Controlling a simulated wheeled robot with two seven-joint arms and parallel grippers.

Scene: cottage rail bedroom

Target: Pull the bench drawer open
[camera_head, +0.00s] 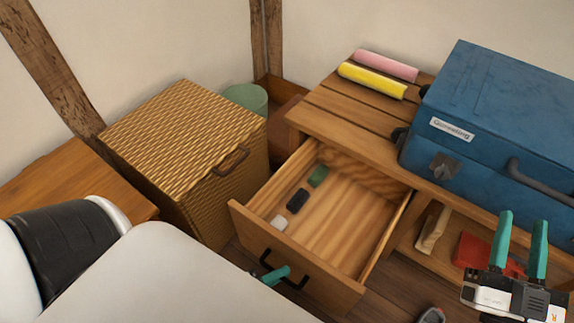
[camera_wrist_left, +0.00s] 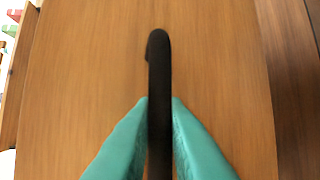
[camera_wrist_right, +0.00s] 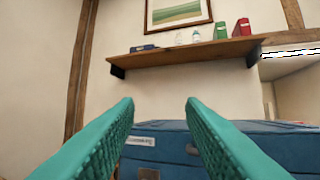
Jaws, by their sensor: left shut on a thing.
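The bench drawer (camera_head: 310,268) is pulled well out of the wooden bench (camera_head: 360,128) in the head view, with its inside showing. Its dark handle (camera_head: 297,284) is on the front face. My left gripper (camera_head: 278,274) is at the handle, mostly hidden behind my own arm. In the left wrist view its teal fingers (camera_wrist_left: 160,135) are shut on the black handle bar (camera_wrist_left: 159,75), one on each side, before the wooden drawer front (camera_wrist_left: 90,80). My right gripper (camera_head: 522,240) is open and empty, in front of the bench's right side. Its fingers also show apart in the right wrist view (camera_wrist_right: 160,115).
Small green, dark and white blocks (camera_head: 298,200) lie in the drawer. A blue case (camera_head: 500,120) and pink and yellow rolls (camera_head: 372,80) are on the bench. A wicker box (camera_head: 185,150) stands left of the drawer. A grey object (camera_head: 431,315) is on the floor.

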